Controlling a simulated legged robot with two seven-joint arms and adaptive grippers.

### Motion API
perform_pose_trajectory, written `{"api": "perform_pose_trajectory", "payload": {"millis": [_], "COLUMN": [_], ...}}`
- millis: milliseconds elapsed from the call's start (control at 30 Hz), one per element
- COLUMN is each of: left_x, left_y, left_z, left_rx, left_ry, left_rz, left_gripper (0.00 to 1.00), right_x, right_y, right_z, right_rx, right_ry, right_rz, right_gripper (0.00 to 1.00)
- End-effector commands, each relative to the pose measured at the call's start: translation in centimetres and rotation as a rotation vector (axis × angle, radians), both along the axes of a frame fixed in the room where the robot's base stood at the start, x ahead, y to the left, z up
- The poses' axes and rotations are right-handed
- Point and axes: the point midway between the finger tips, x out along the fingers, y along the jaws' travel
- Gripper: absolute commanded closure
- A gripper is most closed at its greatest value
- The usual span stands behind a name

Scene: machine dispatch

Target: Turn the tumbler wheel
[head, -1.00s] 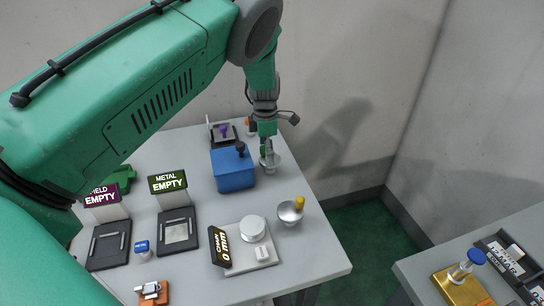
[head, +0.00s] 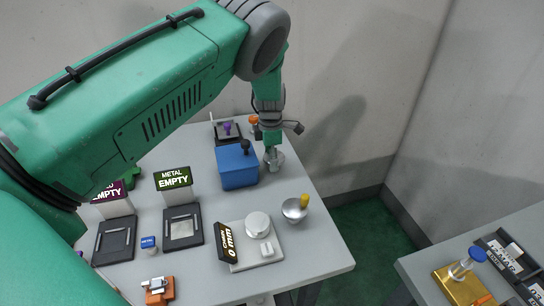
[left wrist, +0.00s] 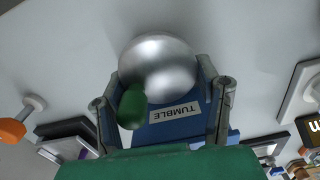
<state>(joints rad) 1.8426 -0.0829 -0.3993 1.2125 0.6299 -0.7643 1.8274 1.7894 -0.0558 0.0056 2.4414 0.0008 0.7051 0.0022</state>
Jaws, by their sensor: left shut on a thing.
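The blue tumbler box (head: 238,170) stands towards the back of the table. In the left wrist view its blue body (left wrist: 175,130) carries a TUMBLE label (left wrist: 175,114). The silver rounded tumbler wheel (left wrist: 160,68) is beside it, and also shows in the head view (head: 275,162). A dark green knob (left wrist: 132,106) overlaps the wheel's lower left edge. My left gripper (left wrist: 162,95) is shut on the wheel, its fingers at either side of it. In the head view my left gripper (head: 271,148) points down at the box's right side. My right gripper is not in view.
A metal bowl with a yellow part (head: 294,210) and a CHAIN scale (head: 266,254) stand nearer on the table. METAL and other EMPTY stations (head: 182,228) are at left. Behind the box is a black tray (head: 228,140). A second table (head: 425,262) is at right.

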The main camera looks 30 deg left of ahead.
Motion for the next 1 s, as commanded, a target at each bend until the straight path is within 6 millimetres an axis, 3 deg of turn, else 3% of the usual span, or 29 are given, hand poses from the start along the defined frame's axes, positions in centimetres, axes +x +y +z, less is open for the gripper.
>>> {"api": "perform_pose_trajectory", "payload": {"millis": [33,467,1000], "left_x": [0.0,0.6,0.9], "left_y": [0.8,-0.1,-0.4], "left_z": [0.0,0.4,0.6], "left_rx": [0.020,0.015,0.017], "left_ry": [-0.003,-0.015,-0.027], "left_rz": [0.004,-0.059,-0.499], "left_gripper": [0.72,0.72,0.72], "right_x": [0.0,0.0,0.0], "right_y": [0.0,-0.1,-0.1], "right_z": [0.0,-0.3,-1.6], "right_rx": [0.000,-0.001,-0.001], "right_ry": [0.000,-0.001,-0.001], "right_rz": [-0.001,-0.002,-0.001], "right_gripper": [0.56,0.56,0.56]}}
